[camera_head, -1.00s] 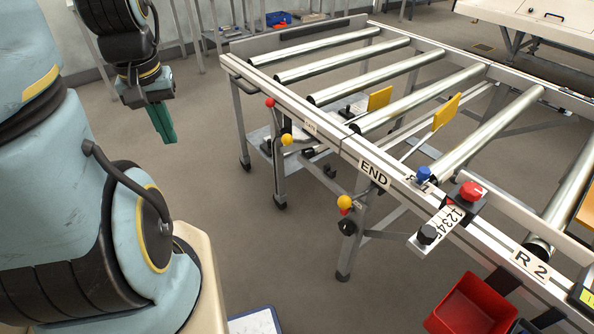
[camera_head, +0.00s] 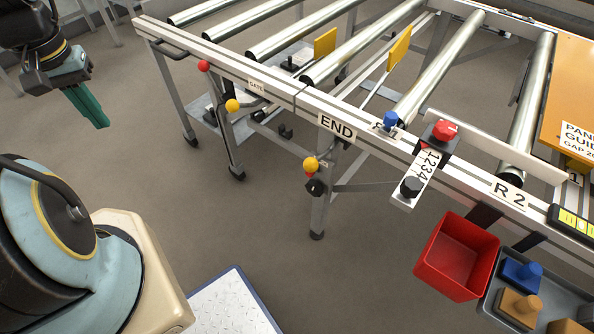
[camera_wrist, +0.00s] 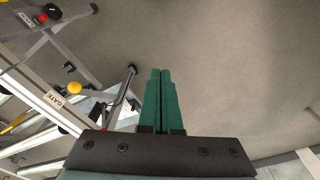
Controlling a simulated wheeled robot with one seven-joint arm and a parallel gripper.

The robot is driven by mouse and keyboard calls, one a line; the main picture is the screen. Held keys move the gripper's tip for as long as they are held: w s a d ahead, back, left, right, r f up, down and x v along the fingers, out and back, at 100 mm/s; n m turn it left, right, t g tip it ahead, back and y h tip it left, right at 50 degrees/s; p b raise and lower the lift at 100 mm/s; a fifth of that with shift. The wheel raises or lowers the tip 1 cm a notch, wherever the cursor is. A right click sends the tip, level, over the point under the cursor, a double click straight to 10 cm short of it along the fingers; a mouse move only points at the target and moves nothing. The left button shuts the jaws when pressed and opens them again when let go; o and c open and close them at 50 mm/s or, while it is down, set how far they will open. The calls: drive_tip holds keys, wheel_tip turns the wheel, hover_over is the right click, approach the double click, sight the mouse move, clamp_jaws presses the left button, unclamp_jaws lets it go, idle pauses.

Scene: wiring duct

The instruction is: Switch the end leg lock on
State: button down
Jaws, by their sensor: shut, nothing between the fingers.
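The END label (camera_head: 337,126) is on the front rail of the roller table. Below it, at the end leg, a lever with a yellow knob (camera_head: 310,164) sits beside a small red part and a black round pivot (camera_head: 315,187). My gripper (camera_head: 100,122) is at the upper left in the head view, apart from the table, pointing down. In the wrist view its two green fingers (camera_wrist: 160,75) are together and empty.
A GATE label (camera_head: 258,84) has another yellow knob (camera_head: 232,105) below it, with a red knob (camera_head: 204,66) to the left. A red bin (camera_head: 457,256) and a tray of blocks hang at the lower right. The floor between my gripper and the table is clear.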

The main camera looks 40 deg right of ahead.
drive_tip(key=d+f+m+g+h+b, duration=0.1)
drive_tip(key=d+f+m+b, duration=0.3)
drive_tip(key=d+f+b, duration=0.55)
drive_tip(key=s+d+f+m+g+h+b, duration=0.2)
drive_tip(key=s+d+f+m+b, duration=0.1)
drive_tip(key=d+f, duration=0.5)
drive_tip(key=s+d+f+m+g+h+b, duration=0.2)
drive_tip(key=d+f+m+b, duration=0.4)
drive_tip(key=d, duration=0.8)
wheel_tip(320, 180, down, 2)
drive_tip(key=shift+s+d+f+g+h+b, duration=0.15)
drive_tip(key=shift+s+d+g+h+b, duration=0.3)
drive_tip(key=shift+b, duration=0.7)
drive_tip(key=b+x, duration=0.2)
drive_tip(key=x, duration=0.8)
drive_tip(key=shift+b, duration=0.4)
drive_tip(key=shift+s+d+p, duration=0.25)
drive_tip(key=shift+s+p, duration=0.05)
drive_tip(key=shift+s, duration=0.55)
drive_tip(key=shift+s+d+p, duration=0.2)
drive_tip(key=shift+s+p, duration=0.05)
drive_tip(key=shift+s, duration=0.6)
